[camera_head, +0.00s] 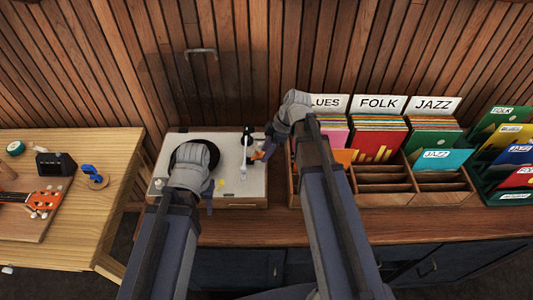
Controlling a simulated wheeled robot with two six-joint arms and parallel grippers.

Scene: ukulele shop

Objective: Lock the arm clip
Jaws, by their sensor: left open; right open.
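The record player (238,192) is a pale, box-shaped deck on the counter at centre left, with a dark round platter (205,146) partly hidden behind my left arm. Its tonearm (246,150) stands at the right side of the deck, with a dark top and pale shaft. The arm clip is too small to make out for certain. My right gripper (262,153) is open just right of the tonearm; I cannot tell whether it touches. My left gripper (209,193) is open over the front middle of the deck, partly hidden by its own wrist.
A wooden record crate (385,187) with BLUES, FOLK and JAZZ dividers stands right of the player, close to my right arm. A green rack of records (490,190) is at far right. A workbench (110,160) with an orange ukulele (43,201) is at left. The counter front (240,228) is clear.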

